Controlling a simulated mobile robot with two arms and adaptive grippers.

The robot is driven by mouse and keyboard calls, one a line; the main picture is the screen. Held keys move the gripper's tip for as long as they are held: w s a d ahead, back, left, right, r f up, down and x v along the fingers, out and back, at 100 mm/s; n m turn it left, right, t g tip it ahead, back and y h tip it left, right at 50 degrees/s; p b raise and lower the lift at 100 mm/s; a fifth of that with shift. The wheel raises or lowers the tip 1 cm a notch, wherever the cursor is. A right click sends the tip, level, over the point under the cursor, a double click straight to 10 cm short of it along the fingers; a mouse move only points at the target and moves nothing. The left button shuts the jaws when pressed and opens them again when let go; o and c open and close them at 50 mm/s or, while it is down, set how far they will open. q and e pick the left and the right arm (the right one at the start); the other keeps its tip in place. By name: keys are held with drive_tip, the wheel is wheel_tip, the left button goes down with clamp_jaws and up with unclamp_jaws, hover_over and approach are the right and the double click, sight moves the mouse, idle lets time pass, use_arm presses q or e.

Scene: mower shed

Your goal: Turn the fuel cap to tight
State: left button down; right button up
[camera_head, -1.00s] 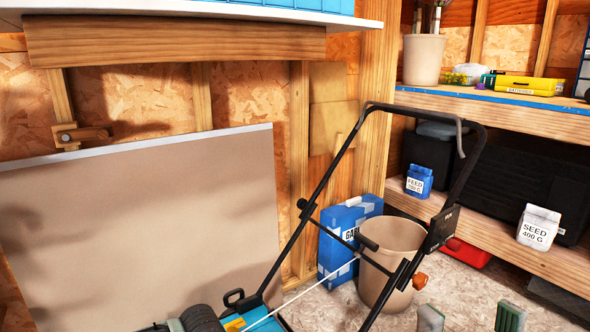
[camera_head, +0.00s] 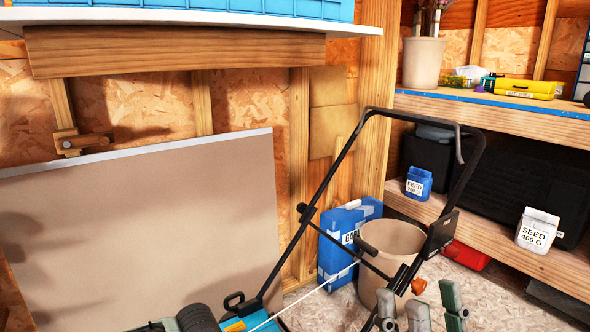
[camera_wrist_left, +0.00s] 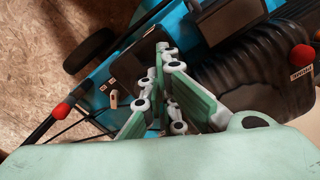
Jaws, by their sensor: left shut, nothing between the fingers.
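The mower (camera_head: 345,165) stands with its black handle rising across the head view and its blue deck (camera_head: 262,320) at the bottom edge. In the left wrist view its blue body (camera_wrist_left: 185,35) and black ribbed housing (camera_wrist_left: 258,72) lie under my left gripper (camera_wrist_left: 163,62), which is shut and empty above them. A red knob (camera_wrist_left: 302,55) with a small label shows on the housing, right of the fingers. I cannot make out the fuel cap for certain. My right gripper (camera_head: 420,303), fingers apart and empty, is low near the handle's lower bar.
A beige bucket (camera_head: 390,240) and a blue box (camera_head: 345,220) stand behind the mower handle. Shelves at right hold a seed bag (camera_head: 537,230) and other goods. A beige board (camera_head: 150,225) leans at left. A red-ended lever (camera_wrist_left: 59,111) and a wheel (camera_wrist_left: 90,48) show left of my left gripper.

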use_arm(q)
wheel_tip(320, 180, up, 3)
drive_tip(key=shift+r+p, duration=0.1)
drive_tip(key=shift+p, duration=0.75)
use_arm(e)
drive_tip(key=w+a+f+g+h, duration=0.1)
drive_tip(key=w+f+g, duration=0.3)
drive_tip(key=w, duration=0.3)
drive_tip(key=shift+f+g+h, duration=0.4)
drive_tip(key=shift+f, duration=0.5)
